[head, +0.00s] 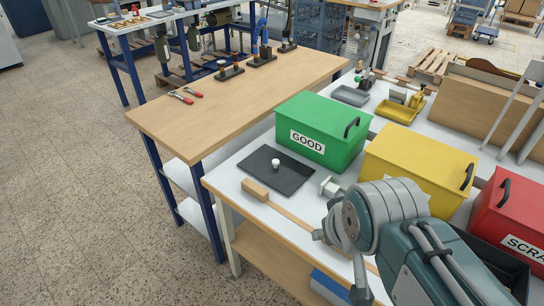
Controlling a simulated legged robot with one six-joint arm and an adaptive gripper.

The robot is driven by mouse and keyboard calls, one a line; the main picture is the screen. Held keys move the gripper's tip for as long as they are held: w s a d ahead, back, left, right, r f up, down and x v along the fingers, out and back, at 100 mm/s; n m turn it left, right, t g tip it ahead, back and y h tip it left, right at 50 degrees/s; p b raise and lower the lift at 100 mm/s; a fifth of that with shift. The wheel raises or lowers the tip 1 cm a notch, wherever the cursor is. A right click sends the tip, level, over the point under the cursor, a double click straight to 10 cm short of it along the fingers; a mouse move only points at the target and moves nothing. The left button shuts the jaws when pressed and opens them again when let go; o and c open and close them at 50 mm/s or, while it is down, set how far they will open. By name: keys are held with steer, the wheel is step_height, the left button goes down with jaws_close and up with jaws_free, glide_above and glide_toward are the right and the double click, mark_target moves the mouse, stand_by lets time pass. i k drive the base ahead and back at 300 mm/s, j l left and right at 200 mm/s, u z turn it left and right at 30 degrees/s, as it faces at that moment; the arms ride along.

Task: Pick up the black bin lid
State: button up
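The black bin lid (264,175) is a flat dark rectangular plate with a small white knob on top. It lies flat on the light worktable, in front of the green bin and left of my arm. My gripper (338,240) is at the end of my arm, to the right of and nearer than the lid, apart from it. Much of the gripper is hidden by my wrist, so its opening is unclear. A black bin (500,268) stands at the lower right, partly hidden behind my arm.
A wooden-handled tool (258,190) lies just in front of the lid. The green GOOD bin (318,125) stands close behind it. A yellow bin (415,160) and red SCRAP bin (505,215) stand to the right. A wooden-topped bench (240,110) is behind left.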

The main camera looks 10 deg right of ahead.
mark_target(284, 173)
steer(key=k, duration=0.45)
steer(key=i+j+z, duration=0.4)
steer(key=i+j, duration=0.2)
steer(key=i+j+z, duration=0.45)
steer(key=j, duration=0.3)
steer(key=i+j+z, duration=0.2)
steer(key=j, duration=0.25)
